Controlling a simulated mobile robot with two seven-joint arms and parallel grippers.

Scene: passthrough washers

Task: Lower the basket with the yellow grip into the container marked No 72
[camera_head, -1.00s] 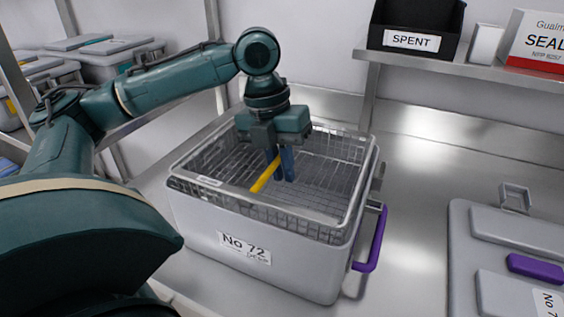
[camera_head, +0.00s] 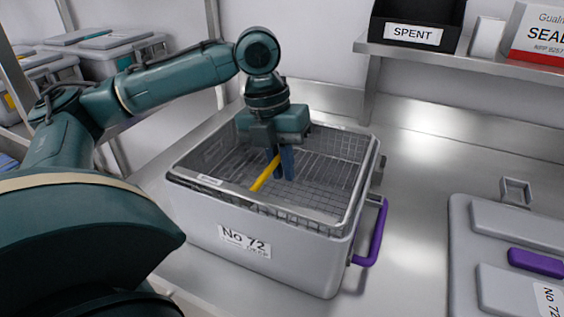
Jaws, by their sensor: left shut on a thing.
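The grey container marked No 72 (camera_head: 290,268) stands on the steel counter, open at the top. The wire basket (camera_head: 345,178) sits inside it, its rim close to the container's rim. Whether its bottom touches the container floor is hidden. The basket's yellow grip (camera_head: 265,174) crosses above the mesh. My left gripper (camera_head: 285,172) points down over the middle of the basket, its blue fingers shut on the yellow grip. My right gripper is not in view.
A grey lid (camera_head: 470,280) with a purple handle lies on the counter at the right. A purple handle (camera_head: 376,235) sticks out from the container's right side. A shelf above holds a black SPENT bin (camera_head: 415,20) and a SEAL box (camera_head: 540,45).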

